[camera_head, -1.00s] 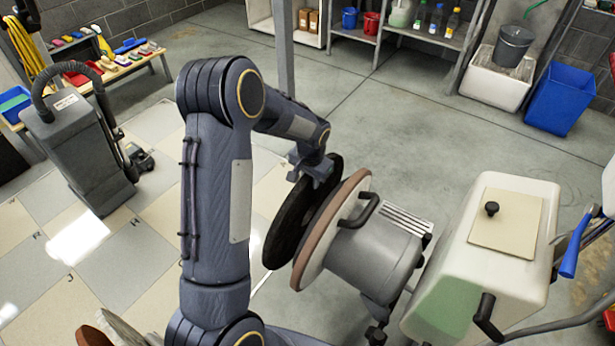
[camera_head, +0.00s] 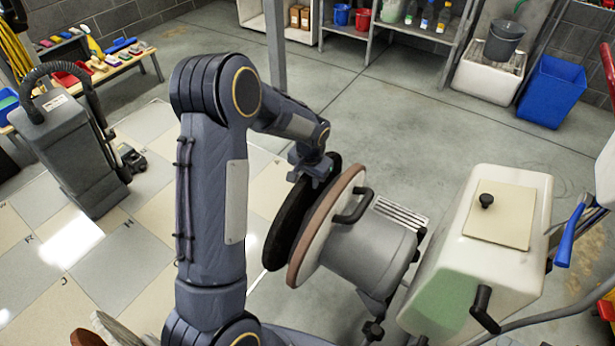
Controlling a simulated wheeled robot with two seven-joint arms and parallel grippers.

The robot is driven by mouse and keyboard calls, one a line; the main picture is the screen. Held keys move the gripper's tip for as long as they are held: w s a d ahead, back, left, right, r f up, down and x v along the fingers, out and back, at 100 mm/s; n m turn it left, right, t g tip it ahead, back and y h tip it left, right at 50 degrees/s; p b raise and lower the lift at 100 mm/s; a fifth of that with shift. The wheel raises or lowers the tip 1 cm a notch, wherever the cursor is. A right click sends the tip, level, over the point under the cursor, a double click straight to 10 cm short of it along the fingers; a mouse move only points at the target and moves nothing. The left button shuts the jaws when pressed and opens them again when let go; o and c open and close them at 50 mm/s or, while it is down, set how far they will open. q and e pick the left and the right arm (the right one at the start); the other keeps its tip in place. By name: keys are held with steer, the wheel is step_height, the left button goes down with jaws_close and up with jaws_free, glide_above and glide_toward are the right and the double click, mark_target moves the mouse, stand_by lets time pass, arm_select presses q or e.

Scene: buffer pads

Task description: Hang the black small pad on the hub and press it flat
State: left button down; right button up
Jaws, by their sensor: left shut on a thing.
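The black pad (camera_head: 284,233) is a thin disc held on edge in my left gripper (camera_head: 316,170), which is shut on its upper rim. The pad faces a brown-rimmed disc (camera_head: 313,241) on the front of the grey motor housing (camera_head: 370,243) of a floor machine. The pad overlaps this disc in the picture and stands close beside it, roughly parallel; I cannot tell whether they touch. The hub itself is hidden behind the pad and disc. My left arm blocks part of the view. My right gripper does not show.
A cream tank (camera_head: 475,255) with a black-knobbed lid stands right of the motor housing. A black handle (camera_head: 354,207) sticks out near the disc. A grey vacuum (camera_head: 75,150) stands at left. Round pads (camera_head: 118,330) show at the bottom left. The floor behind is clear.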

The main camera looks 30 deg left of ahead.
arm_select(q)
steer(key=shift+d, duration=0.4)
stand_by(0.6)
steer(key=shift+d, duration=0.6)
steer(key=shift+d+f+b, duration=0.1)
steer(key=shift+d+b, duration=0.05)
steer(key=shift+b, duration=0.15)
steer(key=shift+s+d, duration=0.15)
steer(key=shift+d, duration=0.3)
steer(key=shift+d+f, duration=0.1)
steer(key=shift+d, duration=0.3)
steer(key=shift+d, duration=0.1)
stand_by(0.5)
steer(key=shift+f+b, duration=0.25)
steer(key=shift+b, duration=0.2)
